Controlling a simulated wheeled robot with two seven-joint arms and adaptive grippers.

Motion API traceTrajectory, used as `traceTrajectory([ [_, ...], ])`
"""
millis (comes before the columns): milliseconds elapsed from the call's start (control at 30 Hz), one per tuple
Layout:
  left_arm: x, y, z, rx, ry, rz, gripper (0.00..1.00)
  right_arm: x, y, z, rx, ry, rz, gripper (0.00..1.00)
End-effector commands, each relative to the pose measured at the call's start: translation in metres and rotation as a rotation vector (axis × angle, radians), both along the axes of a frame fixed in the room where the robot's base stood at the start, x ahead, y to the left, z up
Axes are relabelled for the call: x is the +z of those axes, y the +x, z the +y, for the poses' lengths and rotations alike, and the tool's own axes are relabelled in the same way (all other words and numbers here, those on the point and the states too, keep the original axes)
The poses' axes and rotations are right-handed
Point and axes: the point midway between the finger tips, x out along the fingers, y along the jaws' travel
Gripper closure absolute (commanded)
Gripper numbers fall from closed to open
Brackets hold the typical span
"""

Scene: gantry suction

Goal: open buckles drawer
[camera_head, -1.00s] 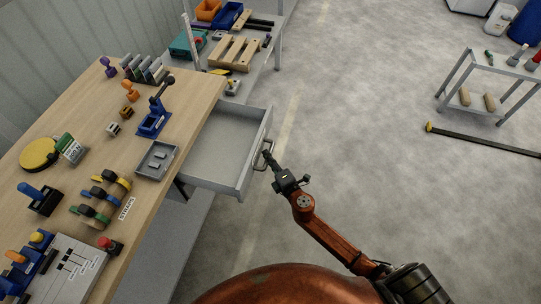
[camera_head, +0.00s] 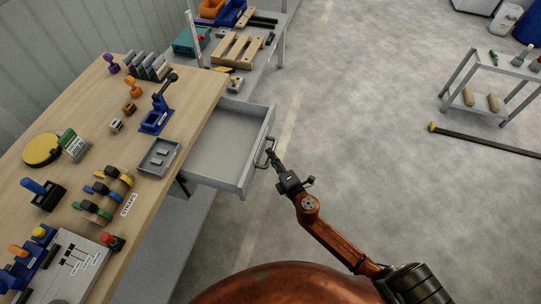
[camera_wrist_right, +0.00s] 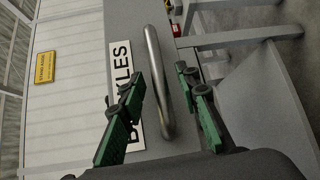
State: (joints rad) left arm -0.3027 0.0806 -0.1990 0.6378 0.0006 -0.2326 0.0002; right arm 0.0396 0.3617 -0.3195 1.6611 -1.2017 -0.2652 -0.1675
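The buckles drawer (camera_head: 220,142) stands pulled well out from under the wooden bench and looks empty inside. Its metal bar handle (camera_head: 267,150) is on the front panel. In the right wrist view the front carries a white label (camera_wrist_right: 122,75) reading "BUCKLES", partly hidden by a finger. My right gripper (camera_head: 272,158) is at the handle. In the right wrist view its two green-padded fingers (camera_wrist_right: 163,108) are spread, with the handle bar (camera_wrist_right: 158,80) between them and visible gaps on both sides. My left gripper is not in view.

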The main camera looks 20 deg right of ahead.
Motion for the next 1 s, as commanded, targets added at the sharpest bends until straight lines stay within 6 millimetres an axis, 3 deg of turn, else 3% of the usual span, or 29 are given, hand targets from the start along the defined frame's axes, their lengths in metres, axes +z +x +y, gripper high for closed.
traceTrajectory([
  [300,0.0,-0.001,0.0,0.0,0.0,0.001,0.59,0.008,-0.066,-0.005,-0.002,0.002,0.003,0.7],
  [500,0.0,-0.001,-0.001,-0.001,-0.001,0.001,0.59,0.012,-0.094,-0.008,-0.002,0.002,0.002,0.7],
  [1000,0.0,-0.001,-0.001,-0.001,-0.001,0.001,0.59,0.014,-0.103,-0.008,0.0,0.001,0.001,0.7],
])
